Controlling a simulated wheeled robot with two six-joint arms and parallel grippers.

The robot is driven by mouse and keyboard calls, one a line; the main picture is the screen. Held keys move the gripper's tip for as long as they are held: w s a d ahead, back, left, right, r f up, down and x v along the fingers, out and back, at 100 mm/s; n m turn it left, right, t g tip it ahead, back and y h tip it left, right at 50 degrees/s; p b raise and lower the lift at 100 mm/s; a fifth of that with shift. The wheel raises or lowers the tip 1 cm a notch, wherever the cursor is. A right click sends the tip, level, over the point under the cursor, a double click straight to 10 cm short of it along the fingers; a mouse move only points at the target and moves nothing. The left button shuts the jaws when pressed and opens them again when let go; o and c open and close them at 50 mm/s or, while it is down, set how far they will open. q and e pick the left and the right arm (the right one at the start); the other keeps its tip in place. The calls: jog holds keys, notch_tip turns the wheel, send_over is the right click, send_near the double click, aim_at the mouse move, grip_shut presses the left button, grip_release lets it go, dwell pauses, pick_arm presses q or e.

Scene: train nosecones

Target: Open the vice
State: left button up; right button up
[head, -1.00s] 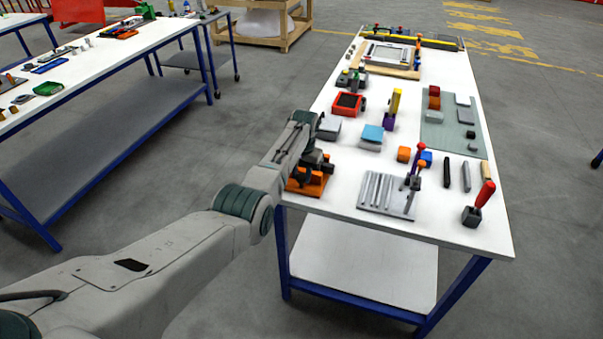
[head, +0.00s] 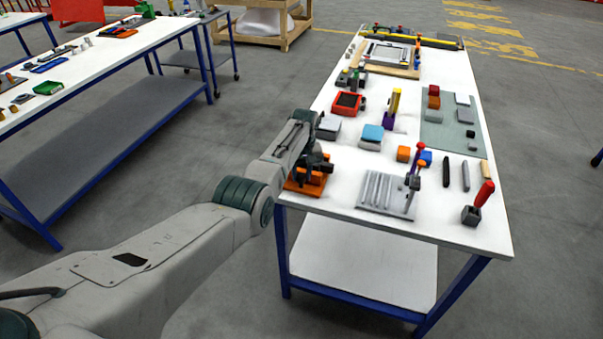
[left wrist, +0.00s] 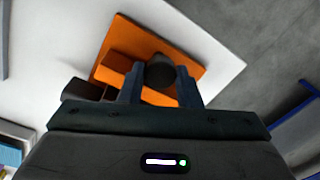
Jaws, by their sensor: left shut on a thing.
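The vice is an orange block with a flat orange base (head: 303,186) at the near left corner of the white table. It also shows in the left wrist view (left wrist: 130,38). My left gripper (head: 318,163) is over the vice. In the left wrist view, the gripper (left wrist: 160,84) has its two fingers on either side of a dark round knob (left wrist: 160,70) in front of the orange body, and is shut on it. A dark cylindrical part (left wrist: 82,90) lies to the left of the fingers. The gripper hides much of the vice in the head view. My right gripper is not in view.
The table's left edge is close to my arm.

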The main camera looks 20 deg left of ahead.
pick_arm(q)
jog(key=shift+w+r, duration=0.1)
jog(key=o, duration=1)
jog(key=shift+a, duration=0.15)
jog(key=shift+c, duration=0.2)
jog(key=shift+d, duration=0.2)
